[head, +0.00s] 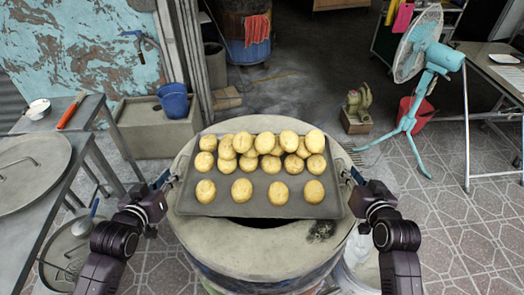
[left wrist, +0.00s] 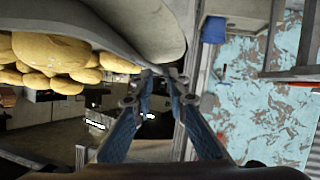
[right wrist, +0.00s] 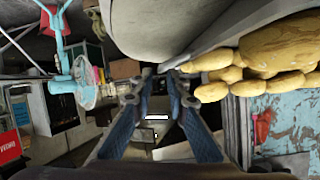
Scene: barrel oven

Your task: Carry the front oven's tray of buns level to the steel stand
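The dark tray (head: 262,208) of golden buns (head: 242,189) is over the round mouth of the front barrel oven (head: 245,255) and looks about level. Several buns sit on it, crowded at the back with a looser row in front. My left gripper (head: 168,180) is at the tray's left edge, and its fingers (left wrist: 160,73) close on the rim. My right gripper (head: 348,176) is at the right edge, its fingers (right wrist: 160,73) also closed on the rim. How far the tray is above the oven top is hard to tell. The dark opening shows under its front edge.
A grey metal table (head: 92,108) with a bowl (head: 38,107) and a red-handled tool stands left, beside a surface with a round lid (head: 30,172). A fan (head: 425,60) and a table (head: 500,75) stand right. A blue bucket (head: 174,102) sits behind left. Tiled floor is open at right.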

